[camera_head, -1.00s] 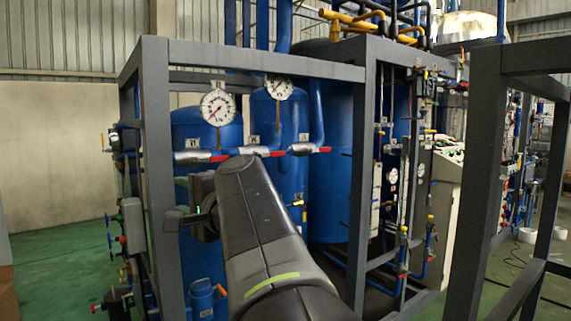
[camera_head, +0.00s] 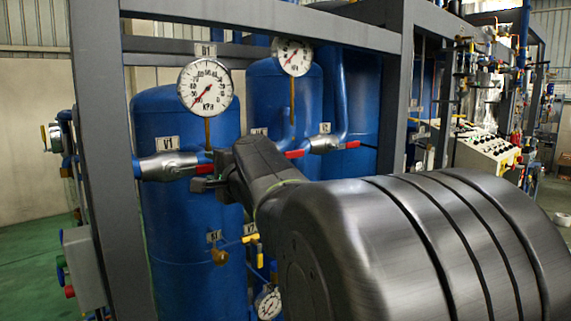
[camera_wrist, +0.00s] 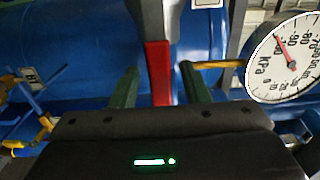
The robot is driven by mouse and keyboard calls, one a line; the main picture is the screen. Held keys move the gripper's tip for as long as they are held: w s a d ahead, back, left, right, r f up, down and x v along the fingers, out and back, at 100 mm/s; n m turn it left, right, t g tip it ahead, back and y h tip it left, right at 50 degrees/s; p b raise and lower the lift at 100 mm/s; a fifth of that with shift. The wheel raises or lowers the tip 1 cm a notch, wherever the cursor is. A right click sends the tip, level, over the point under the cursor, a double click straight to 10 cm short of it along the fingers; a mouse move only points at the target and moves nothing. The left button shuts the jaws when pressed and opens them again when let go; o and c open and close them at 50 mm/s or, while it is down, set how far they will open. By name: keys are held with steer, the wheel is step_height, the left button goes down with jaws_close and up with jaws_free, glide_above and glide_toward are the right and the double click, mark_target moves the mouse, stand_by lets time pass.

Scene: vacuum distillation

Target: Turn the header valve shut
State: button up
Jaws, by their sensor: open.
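The silver header valve (camera_head: 166,165) labelled V1 sits on the blue pipe in front of a blue tank. Its red lever (camera_head: 204,169) extends to the right, along the pipe. My gripper (camera_head: 207,185) is at this lever, just below it in the head view. In the wrist view, my gripper (camera_wrist: 159,80) is open, its two green fingers standing apart on either side of the red lever (camera_wrist: 158,72). A gap shows on both sides of the lever. The fingertips' depth relative to the lever is hard to judge.
A round pressure gauge (camera_head: 206,86) stands above the lever; it shows close to my right finger in the wrist view (camera_wrist: 290,58). A second gauge (camera_head: 293,57) and another silver valve (camera_head: 325,144) are further right. A grey frame post (camera_head: 100,150) stands at left.

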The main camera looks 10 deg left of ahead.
steer(key=shift+w+a, duration=0.15)
steer(key=shift+a, duration=0.1)
steer(key=shift+c, duration=0.2)
jaws_close()
steer(key=shift+f, duration=0.15)
steer(key=s+a+f+m+b, duration=0.1)
steer(key=s+a+f+m, duration=0.1)
steer(key=m, duration=0.7)
steer(key=s+a+f+m+b, duration=0.1)
steer(key=s+a+f+m, duration=0.2)
steer(key=m, duration=0.6)
steer(key=shift+s+f+b, duration=0.35)
steer(key=shift+s+f, duration=0.25)
steer(key=shift+f, duration=0.8)
steer(key=shift+a, duration=0.1)
